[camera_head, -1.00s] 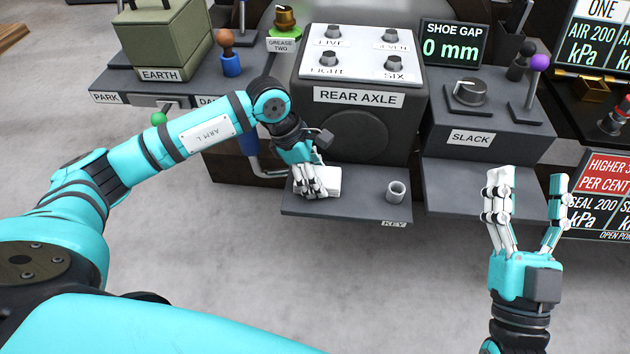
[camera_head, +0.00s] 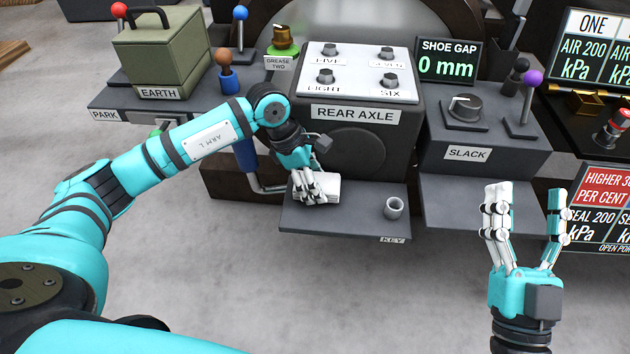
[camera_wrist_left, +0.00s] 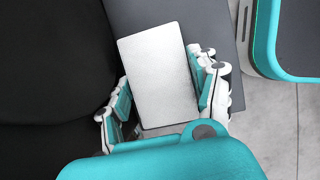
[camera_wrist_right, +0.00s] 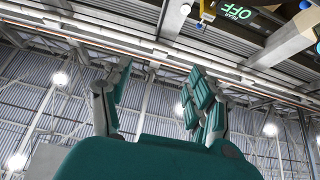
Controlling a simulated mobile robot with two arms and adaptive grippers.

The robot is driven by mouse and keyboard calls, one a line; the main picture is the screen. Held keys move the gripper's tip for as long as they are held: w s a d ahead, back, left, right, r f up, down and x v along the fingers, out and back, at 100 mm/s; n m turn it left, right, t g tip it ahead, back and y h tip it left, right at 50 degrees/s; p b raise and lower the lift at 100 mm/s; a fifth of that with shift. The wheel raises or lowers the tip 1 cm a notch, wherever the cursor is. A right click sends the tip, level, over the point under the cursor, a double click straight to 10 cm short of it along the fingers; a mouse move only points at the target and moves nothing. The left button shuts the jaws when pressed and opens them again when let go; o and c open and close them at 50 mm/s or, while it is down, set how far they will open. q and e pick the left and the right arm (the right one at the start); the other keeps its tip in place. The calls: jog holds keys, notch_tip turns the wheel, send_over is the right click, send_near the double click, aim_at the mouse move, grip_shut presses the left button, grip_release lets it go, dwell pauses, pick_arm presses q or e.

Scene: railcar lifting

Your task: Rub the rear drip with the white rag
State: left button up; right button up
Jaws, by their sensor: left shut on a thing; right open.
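The white rag (camera_head: 325,186) is a folded flat pad at the left of the grey shelf below the "REAR AXLE" box. My left gripper (camera_head: 312,192) is shut on it, and the rag appears at shelf height. In the left wrist view the rag (camera_wrist_left: 160,72) lies between the fingers of my left gripper (camera_wrist_left: 163,95). My right gripper (camera_head: 525,205) is open and empty in front of the slack console's lower shelf. Its spread fingers (camera_wrist_right: 158,100) show against the ceiling in the right wrist view. I cannot make out the rear drip in these frames.
The slack console (camera_head: 480,150) with a purple-knobbed lever (camera_head: 527,100) is to the right. Open floor lies in front.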

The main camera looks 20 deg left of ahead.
pick_arm(q)
jog(key=shift+r+p, duration=0.3)
jog(key=shift+r, duration=0.3)
jog(key=shift+r+p, duration=0.4)
jog(key=shift+r, duration=0.2)
jog(key=shift+r+p, duration=0.4)
jog(key=shift+r, duration=0.15)
jog(key=shift+r+p, duration=0.4)
jog(key=shift+r, duration=0.4)
pick_arm(e)
notch_tip(320, 180, down, 14)
jog(key=w+d+g+h, duration=0.1)
jog(key=g+h, duration=0.2)
jog(key=g, duration=0.6)
jog(key=shift+w+d+r, duration=0.15)
jog(key=shift+w+d, duration=0.15)
jog(key=shift+w, duration=0.1)
pick_arm(q)
notch_tip(320, 180, up, 2)
jog(key=shift+p, duration=0.7)
jog(key=shift+r+p, duration=0.3)
jog(key=shift+r, duration=0.2)
pick_arm(e)
jog(key=s+d+f+g+h, duration=0.1)
jog(key=s+d+f+g, duration=0.1)
jog(key=s+f+g, duration=0.2)
jog(key=shift+s+f+m+g+h, duration=0.3)
jog(key=shift+f+g, duration=0.1)
jog(key=shift+f, duration=0.9)
